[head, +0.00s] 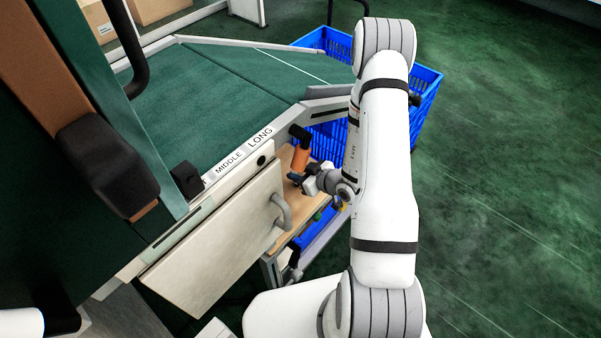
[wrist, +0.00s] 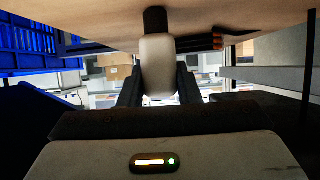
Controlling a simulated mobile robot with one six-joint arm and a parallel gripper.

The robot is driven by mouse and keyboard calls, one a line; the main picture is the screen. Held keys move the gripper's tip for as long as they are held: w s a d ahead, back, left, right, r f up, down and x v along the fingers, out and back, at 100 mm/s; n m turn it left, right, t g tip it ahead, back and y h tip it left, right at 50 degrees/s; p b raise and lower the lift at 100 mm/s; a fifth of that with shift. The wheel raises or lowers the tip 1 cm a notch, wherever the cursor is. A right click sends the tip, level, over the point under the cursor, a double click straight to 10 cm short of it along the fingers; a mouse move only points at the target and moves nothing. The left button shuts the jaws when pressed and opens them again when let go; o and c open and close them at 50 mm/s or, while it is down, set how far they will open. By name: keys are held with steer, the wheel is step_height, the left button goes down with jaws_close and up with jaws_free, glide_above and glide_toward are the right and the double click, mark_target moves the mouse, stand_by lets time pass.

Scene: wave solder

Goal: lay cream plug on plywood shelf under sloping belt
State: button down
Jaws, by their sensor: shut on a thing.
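The cream plug (wrist: 158,60), a pale body with a dark end (wrist: 155,20), is between the two dark fingers of my gripper (wrist: 158,78) in the wrist view. My gripper is shut on it. In the head view my gripper (head: 304,181) is over the plywood shelf (head: 285,222), below the edge of the green sloping belt (head: 190,95). I cannot make out the plug there. The shelf surface (wrist: 100,32) fills the top of the wrist view, with the dark end against it; whether they touch, I cannot tell.
An orange and black thing (head: 300,157) is close to my gripper at the shelf; orange and black pieces (wrist: 205,42) show in the wrist view. A panel with a grey handle (head: 283,212) is to the left. A blue crate (head: 428,88) stands behind my arm. Green floor is clear to the right.

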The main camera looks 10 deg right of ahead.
steer(key=c, duration=1.1)
jaws_free()
steer(key=shift+o, duration=0.2)
steer(key=shift+r, duration=0.1)
steer(key=p+v, duration=0.2)
steer(key=v, duration=1)
